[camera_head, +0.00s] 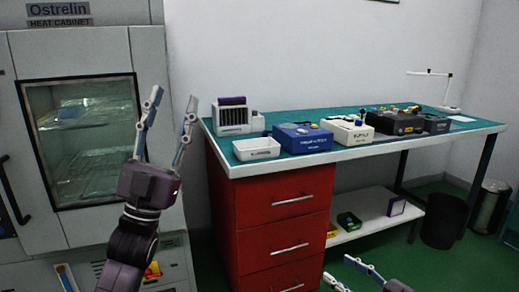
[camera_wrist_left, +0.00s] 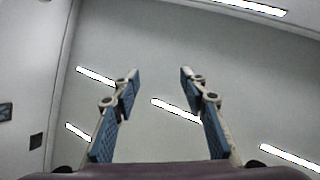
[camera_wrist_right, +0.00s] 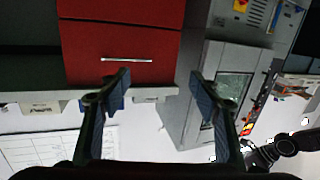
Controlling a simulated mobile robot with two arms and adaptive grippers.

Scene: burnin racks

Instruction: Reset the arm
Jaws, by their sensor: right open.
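My left gripper (camera_head: 173,100) is raised upright in front of the heat cabinet's right side. Its two fingers are spread and empty. In the left wrist view the left gripper (camera_wrist_left: 159,74) points at the ceiling with nothing between its pads. My right gripper (camera_head: 338,269) shows only partly at the bottom edge of the head view, low in front of the workbench. In the right wrist view the right gripper (camera_wrist_right: 159,74) has its fingers apart and empty. That view looks upside down, with the red drawers (camera_wrist_right: 122,52) beyond the fingers.
The heat cabinet (camera_head: 160,60) stands at the left with its glass door closed. The workbench (camera_head: 270,166) carries a white tray (camera_head: 256,149), a blue device (camera_head: 302,138) and several other devices. A black bin (camera_head: 444,222) stands at the right. Green floor shows in front of the bench.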

